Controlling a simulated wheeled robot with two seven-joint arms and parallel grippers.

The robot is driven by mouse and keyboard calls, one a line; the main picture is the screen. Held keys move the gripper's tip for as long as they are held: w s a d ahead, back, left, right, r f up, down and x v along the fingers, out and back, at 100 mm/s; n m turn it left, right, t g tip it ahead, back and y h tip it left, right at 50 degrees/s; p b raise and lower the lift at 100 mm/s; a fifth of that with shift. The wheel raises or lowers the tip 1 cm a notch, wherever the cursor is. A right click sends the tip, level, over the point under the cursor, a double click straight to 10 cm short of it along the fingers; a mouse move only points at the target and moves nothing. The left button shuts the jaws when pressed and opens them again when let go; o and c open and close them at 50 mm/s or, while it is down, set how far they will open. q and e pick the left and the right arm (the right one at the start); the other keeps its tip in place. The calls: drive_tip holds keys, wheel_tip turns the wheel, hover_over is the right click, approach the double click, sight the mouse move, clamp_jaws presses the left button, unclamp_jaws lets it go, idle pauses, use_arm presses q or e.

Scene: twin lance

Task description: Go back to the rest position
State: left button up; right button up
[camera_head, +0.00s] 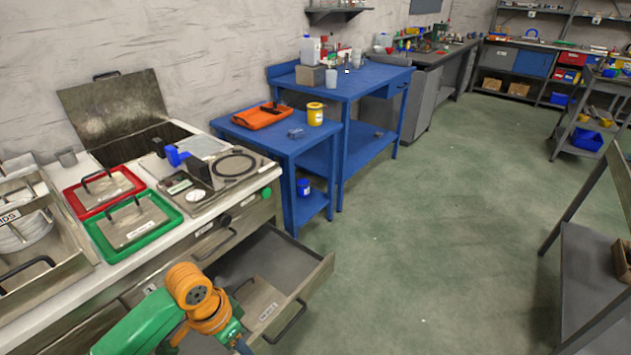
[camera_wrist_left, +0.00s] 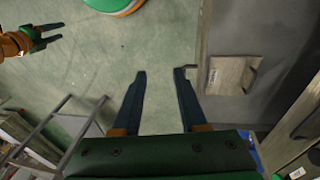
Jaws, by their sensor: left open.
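My left arm, green and orange, reaches in at the bottom of the head view. Its gripper is mostly cut off there by the bottom edge. In the left wrist view my left gripper (camera_wrist_left: 160,82) is open and empty, with two dark fingers apart over the green floor. It is beside the open drawer (camera_head: 318,272), which also shows in the wrist view (camera_wrist_left: 265,35). My right gripper (camera_wrist_left: 50,35) shows at the upper left of the wrist view, with two dark fingers apart and nothing between them. It is not in the head view.
A labelled metal lid (camera_head: 262,300) lies in the drawer. The counter above holds a red-rimmed tray (camera_head: 75,200) and a green-rimmed tray (camera_head: 175,215). Blue tables (camera_head: 290,145) stand beyond. A grey rack (camera_head: 590,260) is at the right. The floor between is clear.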

use_arm(q)
wheel_tip(320, 180, down, 9)
drive_tip(key=w+n+t+b, duration=0.1)
drive_tip(key=w+n+b, duration=0.1)
drive_tip(key=n, duration=0.1)
drive_tip(key=s+a+f+n+y+b, duration=0.15)
drive_tip(key=s+f, duration=0.25)
drive_tip(key=f, duration=0.4)
drive_tip(key=s+a+f+t+b, duration=0.15)
drive_tip(key=s+f, duration=0.25)
drive_tip(key=f, duration=0.4)
drive_tip(key=s+a+f+n+b, duration=0.1)
drive_tip(key=s+a+f+b, duration=0.2)
drive_tip(key=f, duration=0.5)
drive_tip(key=s+d+f+g+b, duration=0.1)
drive_tip(key=s+f, duration=0.3)
drive_tip(key=s, duration=0.5)
drive_tip(key=s+d+f+g+b, duration=0.1)
drive_tip(key=s+f, duration=0.3)
drive_tip(key=s, duration=0.5)
use_arm(e)
wheel_tip(320, 180, down, 10)
use_arm(q)
wheel_tip(320, 180, up, 13)
drive_tip(key=p, duration=1.2)
drive_tip(key=shift+s+y+p, duration=0.3)
drive_tip(key=shift+y, duration=0.05)
use_arm(e)
wheel_tip(320, 180, up, 13)
drive_tip(key=shift+s+f, duration=0.2)
